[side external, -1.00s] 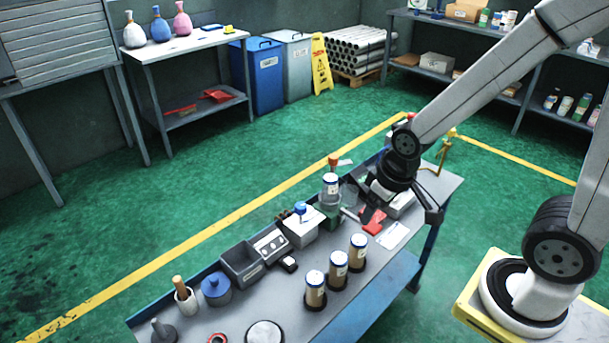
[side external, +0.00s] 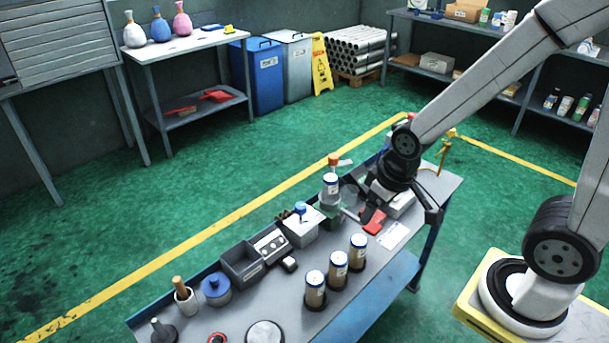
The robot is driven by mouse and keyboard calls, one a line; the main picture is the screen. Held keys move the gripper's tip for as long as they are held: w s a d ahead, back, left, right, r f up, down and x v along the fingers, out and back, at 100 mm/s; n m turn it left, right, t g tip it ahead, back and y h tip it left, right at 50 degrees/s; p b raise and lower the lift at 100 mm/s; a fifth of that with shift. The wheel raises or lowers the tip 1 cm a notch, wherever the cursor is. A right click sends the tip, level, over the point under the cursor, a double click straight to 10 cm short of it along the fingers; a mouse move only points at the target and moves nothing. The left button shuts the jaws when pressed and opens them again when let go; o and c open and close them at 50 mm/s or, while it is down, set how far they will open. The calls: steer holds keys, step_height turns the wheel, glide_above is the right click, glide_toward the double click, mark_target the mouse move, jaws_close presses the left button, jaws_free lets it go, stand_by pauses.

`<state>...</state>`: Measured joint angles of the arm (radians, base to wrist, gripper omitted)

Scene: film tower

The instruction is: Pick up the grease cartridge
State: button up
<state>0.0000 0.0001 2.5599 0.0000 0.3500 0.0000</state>
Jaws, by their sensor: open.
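Three upright cartridges with tan bodies and pale, blue-ringed tops stand in a row at the bench's front: a left one (side external: 315,291), a middle one (side external: 337,271) and a right one (side external: 357,255). Another blue-and-white-topped cylinder (side external: 331,187) stands farther back on a green fixture. I cannot tell which is the grease cartridge. My gripper (side external: 403,214) is open, pointing down over the bench's right end, behind and right of the row. It touches none of the three cartridges. A red object (side external: 374,221) lies under it, partly hidden.
The grey bench (side external: 263,303) also carries a grey bin (side external: 243,263), a blue-lidded pot (side external: 216,289), a white box (side external: 301,231) with a blue knob and a white card (side external: 393,236). The fixture with the cylinder stands close left of my gripper. Bench surface around the row is mostly clear.

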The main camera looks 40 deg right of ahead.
steer(key=shift+o, duration=1.2)
steer(key=shift+w, duration=0.1)
steer(key=n+g, duration=0.3)
steer(key=n, duration=1.3)
glide_toward(331, 177)
step_height(331, 177, down, 6)
steer(key=shift+f, duration=0.1)
steer(key=shift+f, duration=0.1)
